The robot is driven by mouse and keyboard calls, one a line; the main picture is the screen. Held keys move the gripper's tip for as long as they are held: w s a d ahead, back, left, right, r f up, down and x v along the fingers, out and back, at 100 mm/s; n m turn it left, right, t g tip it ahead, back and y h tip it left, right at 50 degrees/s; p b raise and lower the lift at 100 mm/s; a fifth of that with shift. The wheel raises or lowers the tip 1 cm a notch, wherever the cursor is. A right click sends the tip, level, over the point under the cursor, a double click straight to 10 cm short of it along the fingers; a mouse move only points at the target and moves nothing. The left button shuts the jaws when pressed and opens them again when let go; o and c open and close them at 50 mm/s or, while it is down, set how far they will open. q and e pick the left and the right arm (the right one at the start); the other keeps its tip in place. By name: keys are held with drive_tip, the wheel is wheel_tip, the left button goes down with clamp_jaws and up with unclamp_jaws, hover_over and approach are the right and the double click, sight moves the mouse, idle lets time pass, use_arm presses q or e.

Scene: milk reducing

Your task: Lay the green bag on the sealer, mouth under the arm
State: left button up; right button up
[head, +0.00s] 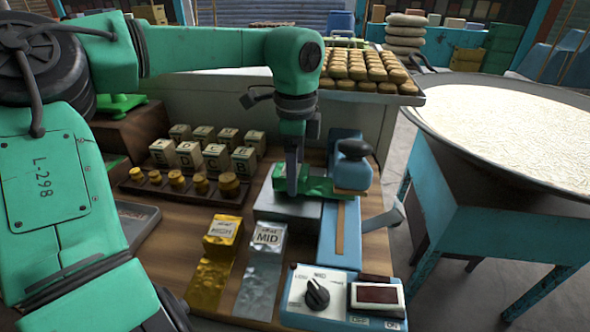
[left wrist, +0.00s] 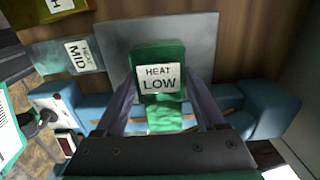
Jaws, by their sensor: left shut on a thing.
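The green bag (head: 318,188), labelled "HEAT LOW" in the left wrist view (left wrist: 160,82), is between the fingers of my left gripper (head: 292,184). The gripper is shut on it, over or at the grey plate (head: 288,206) beside the blue sealer (head: 338,232). The bag's flat green end (left wrist: 168,118) points toward the sealer's blue body (left wrist: 268,108). The sealer's arm with its dark round knob (head: 354,149) is at the far end. I cannot tell whether the bag's mouth is under the arm or whether the bag touches the plate. My right gripper is not in view.
A gold bag (head: 212,265) and a silver "MID" bag (head: 263,265) lie left of the sealer. A control box with a dial (head: 316,294) is in front. Lettered blocks (head: 217,158) and brass weights (head: 201,184) stand behind left. A large pan (head: 510,130) is at right.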

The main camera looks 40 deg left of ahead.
use_arm(q)
drive_tip(key=shift+f+b, duration=0.35)
drive_tip(key=shift+f, duration=0.05)
drive_tip(key=o, duration=1.4)
wheel_tip(320, 180, up, 15)
drive_tip(key=p, duration=0.1)
drive_tip(key=shift+f, duration=0.2)
